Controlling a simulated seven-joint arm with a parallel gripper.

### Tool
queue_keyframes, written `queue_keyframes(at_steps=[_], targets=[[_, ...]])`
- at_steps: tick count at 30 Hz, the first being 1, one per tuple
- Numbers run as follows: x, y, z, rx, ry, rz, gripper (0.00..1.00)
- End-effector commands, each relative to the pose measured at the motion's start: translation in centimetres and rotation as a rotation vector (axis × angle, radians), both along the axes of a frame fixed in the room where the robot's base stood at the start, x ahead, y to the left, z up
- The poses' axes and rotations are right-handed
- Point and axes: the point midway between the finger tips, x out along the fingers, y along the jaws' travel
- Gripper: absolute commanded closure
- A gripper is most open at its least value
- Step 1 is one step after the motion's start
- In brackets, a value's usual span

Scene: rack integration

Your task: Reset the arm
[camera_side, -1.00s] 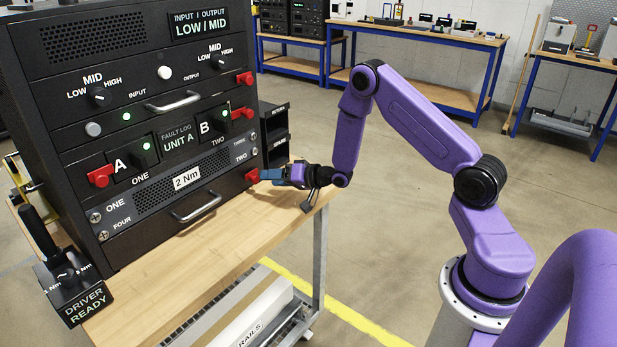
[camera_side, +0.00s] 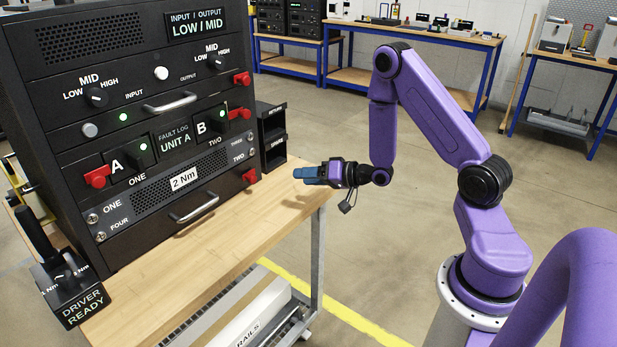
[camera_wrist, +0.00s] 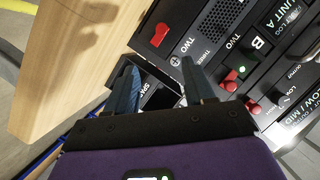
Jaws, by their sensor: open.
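My purple arm stands to the right of the table in the side view. My gripper (camera_side: 308,174), with blue fingers, points left toward the black rack (camera_side: 70,135) and is apart from it, above the table's right end. In the wrist view my gripper (camera_wrist: 158,78) has its two fingers spread with nothing held between them.
The wooden table top (camera_side: 235,220) is bare in front of the rack. Small black bins (camera_side: 272,138) stand at the rack's far right side. A driver stand (camera_side: 68,285) reading DRIVER READY is at the table's front left. Open floor lies right of the table.

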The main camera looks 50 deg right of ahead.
Motion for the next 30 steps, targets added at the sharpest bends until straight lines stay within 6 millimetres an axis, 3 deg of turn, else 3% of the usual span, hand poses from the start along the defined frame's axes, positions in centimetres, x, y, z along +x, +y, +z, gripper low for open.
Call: queue_keyframes(at_steps=[5, 8, 13, 17, 23, 30], targets=[[0.1, 0.5, 0.1, -0.016, 0.008, 0.014, 0.47], [0.3, 2.0, 0.3, -0.071, 0.036, 0.057, 0.47], [-0.2, 6.8, 0.9, -0.251, 0.132, 0.194, 0.47], [-1.6, 10.4, 1.5, -0.401, 0.208, 0.309, 0.47], [-5.5, 15.1, 2.9, -0.615, 0.311, 0.493, 0.47], [-12.5, 18.8, 5.2, -0.843, 0.42, 0.731, 0.47]])
